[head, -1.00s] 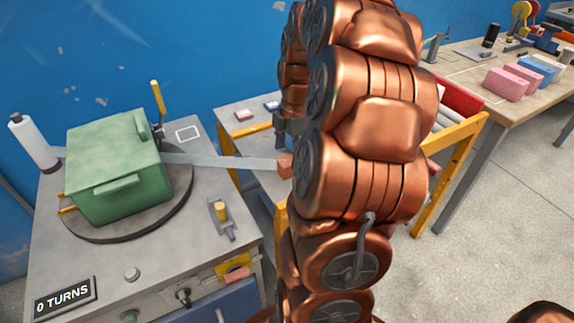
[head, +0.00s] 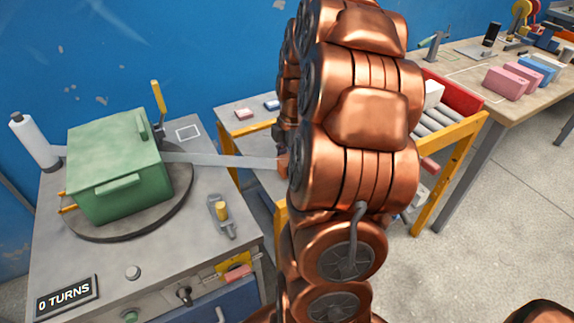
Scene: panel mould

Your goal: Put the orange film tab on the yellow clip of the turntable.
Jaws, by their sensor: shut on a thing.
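The orange film tab (head: 284,164) is at the right end of a pale, taut film strip (head: 225,160). The strip runs from the white roll (head: 34,142) behind the green case to my arm. My gripper (head: 279,140) is mostly hidden behind my copper arm; only a dark bit shows, at the tab, and it is shut on it. The turntable (head: 120,234) is a dark disc under the green case (head: 118,170). Yellow pieces show at its left edge (head: 67,209), and a yellow upright lever (head: 157,97) stands behind the case. I cannot tell which is the clip.
A grey fixture with a yellow post (head: 221,210) stands right of the turntable. A "0 TURNS" display (head: 66,297) is at the front. A side table (head: 232,120) and a yellow-framed roller stand (head: 450,150) lie beyond my arm. Pink and blue blocks (head: 508,83) sit on the far bench.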

